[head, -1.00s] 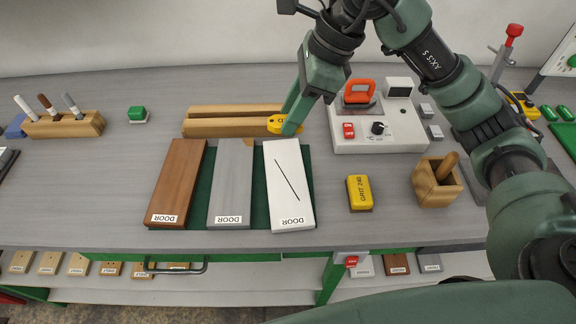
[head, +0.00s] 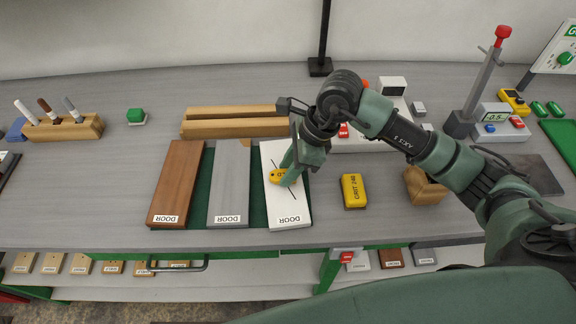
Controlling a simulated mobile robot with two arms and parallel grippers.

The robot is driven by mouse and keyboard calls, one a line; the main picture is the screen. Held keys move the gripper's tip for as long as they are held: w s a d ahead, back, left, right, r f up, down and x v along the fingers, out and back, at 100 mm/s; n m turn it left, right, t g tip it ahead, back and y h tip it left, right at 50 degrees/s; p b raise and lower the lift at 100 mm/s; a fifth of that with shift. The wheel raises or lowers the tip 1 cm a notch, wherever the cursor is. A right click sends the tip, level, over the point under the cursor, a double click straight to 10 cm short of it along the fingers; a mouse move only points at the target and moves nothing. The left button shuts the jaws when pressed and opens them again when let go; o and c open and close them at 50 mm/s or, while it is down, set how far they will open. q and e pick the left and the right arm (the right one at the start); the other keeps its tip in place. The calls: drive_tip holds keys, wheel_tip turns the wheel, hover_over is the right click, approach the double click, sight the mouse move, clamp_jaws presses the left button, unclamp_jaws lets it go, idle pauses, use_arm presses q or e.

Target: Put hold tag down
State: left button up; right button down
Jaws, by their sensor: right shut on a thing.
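The yellow hold tag (head: 276,177) is at my right gripper (head: 284,181), which is shut on it. The tag is over the middle of the white DOOR board (head: 292,207), across its black line. I cannot tell whether the tag touches the board. The gripper hides part of the tag and of the board. My left gripper is not in view.
A grey DOOR board (head: 229,190) and a brown DOOR board (head: 177,185) lie to the left on a green mat (head: 203,197). A wooden rack (head: 235,128) stands behind them.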

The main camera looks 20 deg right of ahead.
drive_tip(key=shift+f, duration=0.1)
drive_tip(key=c, duration=1.1)
unclamp_jaws()
drive_tip(key=shift+o, duration=0.2)
drive_tip(key=shift+r, duration=0.25)
drive_tip(key=shift+d+r, duration=0.15)
drive_tip(key=shift+r, duration=0.1)
drive_tip(key=b+v, duration=0.2)
drive_tip(key=v, duration=0.9)
drive_tip(key=shift+s+d+r, duration=0.1)
